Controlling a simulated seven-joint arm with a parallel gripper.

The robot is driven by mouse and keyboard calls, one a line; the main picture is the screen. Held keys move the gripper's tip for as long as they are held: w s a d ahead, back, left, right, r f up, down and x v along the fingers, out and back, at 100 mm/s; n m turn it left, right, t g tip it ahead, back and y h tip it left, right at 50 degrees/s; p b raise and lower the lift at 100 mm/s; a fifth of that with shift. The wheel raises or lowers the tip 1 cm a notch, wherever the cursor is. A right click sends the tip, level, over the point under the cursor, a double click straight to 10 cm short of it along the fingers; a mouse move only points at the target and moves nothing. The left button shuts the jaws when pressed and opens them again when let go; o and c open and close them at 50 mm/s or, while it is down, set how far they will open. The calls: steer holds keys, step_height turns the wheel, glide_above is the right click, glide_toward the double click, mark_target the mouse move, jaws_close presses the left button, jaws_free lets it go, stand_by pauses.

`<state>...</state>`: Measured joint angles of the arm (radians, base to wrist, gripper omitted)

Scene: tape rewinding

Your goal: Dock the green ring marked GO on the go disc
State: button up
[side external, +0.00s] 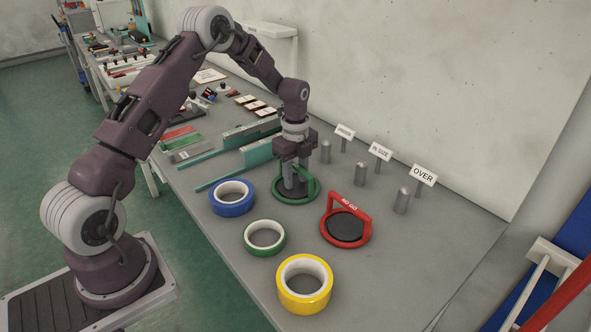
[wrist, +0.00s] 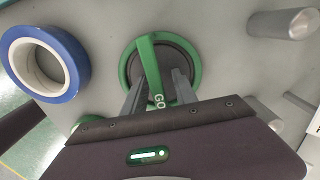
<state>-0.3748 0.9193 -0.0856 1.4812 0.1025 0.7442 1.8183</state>
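The green ring marked GO (side external: 315,194) lies flat at the table's middle, with its raised handle bar standing over it. In the wrist view, the green ring (wrist: 199,76) surrounds a dark round disc (wrist: 181,58), and the GO bar crosses above that disc. My gripper (side external: 293,190) points down over the ring. In the wrist view, my gripper's fingers (wrist: 158,78) stand on both sides of the GO bar, with a gap visible on the right finger's side. The fingers look open around the bar. Part of the ring is hidden behind my gripper.
A red NO GO ring (side external: 328,233) sits around a dark disc to the right. Blue (side external: 232,199), green (side external: 265,237) and yellow (side external: 305,285) tape rolls stand in front. Metal posts (side external: 361,174) with signs stand behind. A teal rail (side external: 258,153) is nearby.

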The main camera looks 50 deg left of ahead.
step_height(320, 180, up, 13)
steer(key=shift+f, duration=0.1)
steer(key=s+d+r+n+t, duration=0.3)
steer(key=s+d+r+n, duration=0.7)
steer(key=s+r, duration=0.45)
steer(key=s+d+f+n+t, duration=0.1)
steer(key=s+n, duration=0.3)
steer(key=s, duration=0.4)
steer(key=s+d+f+n+t, duration=0.1)
steer(key=s+d+n, duration=0.3)
steer(key=s, duration=0.4)
steer(key=shift+s+t, duration=0.2)
steer(key=shift+t, duration=0.1)
